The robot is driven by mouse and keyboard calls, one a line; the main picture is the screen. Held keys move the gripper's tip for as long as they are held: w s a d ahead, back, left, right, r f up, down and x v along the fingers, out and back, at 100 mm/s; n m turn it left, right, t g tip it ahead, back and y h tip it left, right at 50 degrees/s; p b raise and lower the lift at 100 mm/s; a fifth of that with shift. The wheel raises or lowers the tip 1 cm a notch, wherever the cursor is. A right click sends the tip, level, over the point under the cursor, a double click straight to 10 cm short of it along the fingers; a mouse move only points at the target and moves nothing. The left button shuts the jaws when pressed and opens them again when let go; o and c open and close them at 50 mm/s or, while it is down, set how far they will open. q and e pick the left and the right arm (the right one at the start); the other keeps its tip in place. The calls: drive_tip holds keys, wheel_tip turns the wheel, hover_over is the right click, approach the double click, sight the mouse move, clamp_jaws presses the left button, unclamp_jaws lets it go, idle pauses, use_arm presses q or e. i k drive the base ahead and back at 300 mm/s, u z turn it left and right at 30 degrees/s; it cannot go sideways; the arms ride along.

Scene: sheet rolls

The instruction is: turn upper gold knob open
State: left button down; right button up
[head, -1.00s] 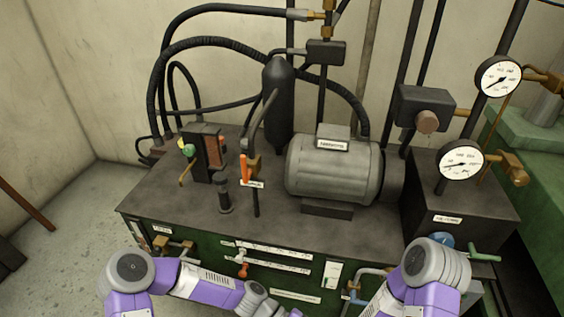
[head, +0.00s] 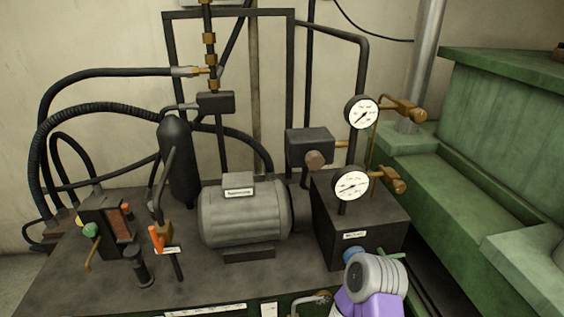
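The upper gold knob (head: 415,112) sticks out to the right of the upper white dial gauge (head: 362,112), at the end of a brass fitting. A second, lower gold knob (head: 396,187) sits beside the lower dial gauge (head: 351,186), above the dark box (head: 365,222). A grey and purple link of my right arm shows at the bottom, in front of the dark box and well below the knobs. My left arm and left gripper are not in view.
A grey motor (head: 243,212) and a black cylinder (head: 178,160) stand on the dark bench top (head: 205,280) to the left. A green stepped machine (head: 500,135) fills the right side.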

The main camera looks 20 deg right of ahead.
sight(417, 115)
drive_tip(key=z, duration=1.7)
drive_tip(key=i, duration=0.6)
drive_tip(key=u, duration=0.05)
